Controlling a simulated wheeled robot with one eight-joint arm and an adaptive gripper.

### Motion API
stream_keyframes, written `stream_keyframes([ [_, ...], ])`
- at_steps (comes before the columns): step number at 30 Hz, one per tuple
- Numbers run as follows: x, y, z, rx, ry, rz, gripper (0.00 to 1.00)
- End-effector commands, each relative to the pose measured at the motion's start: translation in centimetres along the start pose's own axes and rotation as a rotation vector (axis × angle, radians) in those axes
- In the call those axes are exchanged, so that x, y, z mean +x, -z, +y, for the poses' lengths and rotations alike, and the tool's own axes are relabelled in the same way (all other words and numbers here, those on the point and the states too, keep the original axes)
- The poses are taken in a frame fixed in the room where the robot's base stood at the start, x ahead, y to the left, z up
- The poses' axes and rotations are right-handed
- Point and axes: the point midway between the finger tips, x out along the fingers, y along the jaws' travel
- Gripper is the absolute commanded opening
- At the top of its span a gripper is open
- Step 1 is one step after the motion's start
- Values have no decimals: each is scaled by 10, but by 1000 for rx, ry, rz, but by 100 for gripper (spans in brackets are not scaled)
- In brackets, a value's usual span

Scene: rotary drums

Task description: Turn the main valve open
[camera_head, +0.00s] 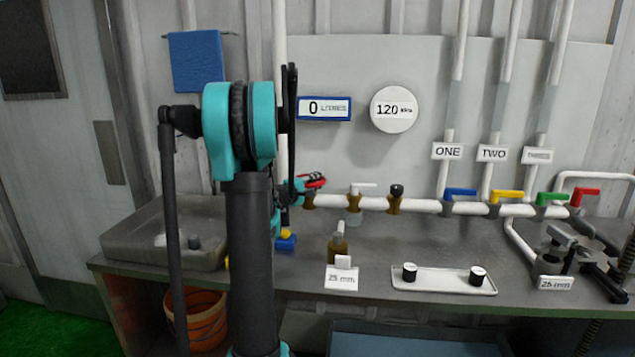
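A white horizontal pipe (425,206) runs above the bench with coloured valve handles on it. A red handle (315,181) sits at the pipe's left end above a brass fitting (308,201). My gripper (300,187) is beside this red handle, mostly hidden behind my own teal and black arm. I cannot tell whether it touches the handle or whether its fingers are open. Another red handle (583,196) is at the far right of the pipe. No label marks which one is the main valve. The display (324,108) reads 0 litres and the round gauge (394,109) reads 120.
Blue (460,192), yellow (506,196) and green (550,198) handles stand below labelled pipes. A sink (165,238) is left.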

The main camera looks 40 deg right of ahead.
Motion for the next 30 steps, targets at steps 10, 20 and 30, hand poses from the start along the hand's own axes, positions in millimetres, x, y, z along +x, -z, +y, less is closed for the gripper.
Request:
stream_keyframes([
  [10, 0, 0, 0, 0, 0, 7, 0],
  [20, 3, 2, 0, 0, 0, 131, 0],
  [30, 2, 3, 0, 1, 0, 139, 19],
])
